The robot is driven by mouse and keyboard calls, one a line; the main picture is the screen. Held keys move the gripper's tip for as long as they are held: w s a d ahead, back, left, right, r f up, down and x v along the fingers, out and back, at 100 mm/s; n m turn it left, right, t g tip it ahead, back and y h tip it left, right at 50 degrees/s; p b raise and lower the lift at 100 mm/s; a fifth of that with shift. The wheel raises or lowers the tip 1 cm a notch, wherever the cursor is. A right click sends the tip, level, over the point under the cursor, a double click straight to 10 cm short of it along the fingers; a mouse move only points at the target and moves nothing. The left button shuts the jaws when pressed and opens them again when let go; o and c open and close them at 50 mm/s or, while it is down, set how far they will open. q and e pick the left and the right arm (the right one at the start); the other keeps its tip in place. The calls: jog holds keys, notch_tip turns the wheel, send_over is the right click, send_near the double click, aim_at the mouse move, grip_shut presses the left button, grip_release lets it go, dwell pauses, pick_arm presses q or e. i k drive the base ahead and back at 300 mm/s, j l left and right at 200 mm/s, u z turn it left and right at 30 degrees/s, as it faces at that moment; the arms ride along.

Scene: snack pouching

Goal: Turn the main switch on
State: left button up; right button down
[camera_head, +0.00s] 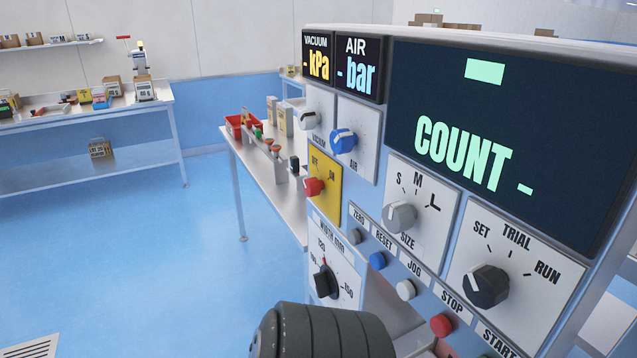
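The main switch appears to be the red rotary knob (313,187) on a yellow plate (325,204) at the left part of the machine's control panel. The plate carries the labels OFF at upper left and ON at upper right. The knob's pale mark faces the upper left, on the OFF side. The display (510,130) shows COUNT with a dash, and the VACUUM and AIR readouts (343,64) also show dashes.
Around the switch are a white vacuum knob (309,120), a blue air knob (343,141), a black width knob (325,281) and a grey size knob (399,217). A bench with a red bin (235,128) stands behind.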

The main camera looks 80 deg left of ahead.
aim_at(312, 186)
jog(key=u, duration=2.65)
